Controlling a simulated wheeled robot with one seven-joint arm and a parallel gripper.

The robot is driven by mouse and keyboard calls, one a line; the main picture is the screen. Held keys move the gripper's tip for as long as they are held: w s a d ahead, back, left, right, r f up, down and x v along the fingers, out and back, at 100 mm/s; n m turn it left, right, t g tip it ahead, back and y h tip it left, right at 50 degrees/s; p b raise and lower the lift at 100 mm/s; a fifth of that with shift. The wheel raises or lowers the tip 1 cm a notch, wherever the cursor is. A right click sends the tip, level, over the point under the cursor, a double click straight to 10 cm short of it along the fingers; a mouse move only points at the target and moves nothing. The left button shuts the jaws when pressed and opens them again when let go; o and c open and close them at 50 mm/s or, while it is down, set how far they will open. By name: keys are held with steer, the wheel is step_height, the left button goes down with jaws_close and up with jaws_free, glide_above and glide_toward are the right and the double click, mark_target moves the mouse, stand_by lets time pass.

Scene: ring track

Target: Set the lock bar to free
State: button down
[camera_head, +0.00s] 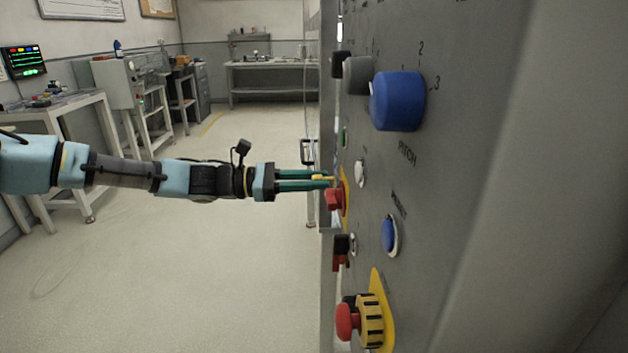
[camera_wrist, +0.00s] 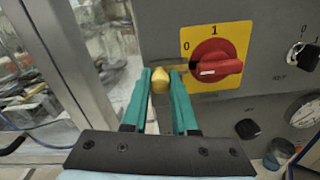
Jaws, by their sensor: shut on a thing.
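The lock bar's yellow knob (camera_wrist: 160,81) is between the green fingers of my gripper (camera_wrist: 161,74) in the wrist view, and the gripper is shut on it. A thin brownish bar (camera_wrist: 176,66) runs from the knob to the right, up to the red rotary switch (camera_wrist: 217,62). The switch sits on a yellow plate (camera_wrist: 228,32) marked 0 and 1, and its handle points right and slightly down. In the head view my gripper (camera_head: 326,180) reaches the panel beside the red switch (camera_head: 334,198). The bar's far end is hidden at the switch.
The grey panel (camera_head: 470,150) carries a blue knob (camera_head: 398,101), a blue button (camera_head: 389,236) and a red emergency knob on a yellow collar (camera_head: 346,321). The floor left of the panel is clear.

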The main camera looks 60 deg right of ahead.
steer(key=c, duration=1)
jaws_free()
steer(key=shift+w+d, duration=0.15)
steer(key=shift+w, duration=0.1)
steer(key=b+v, duration=0.2)
steer(key=v, duration=0.9)
steer(key=shift+s, duration=0.1)
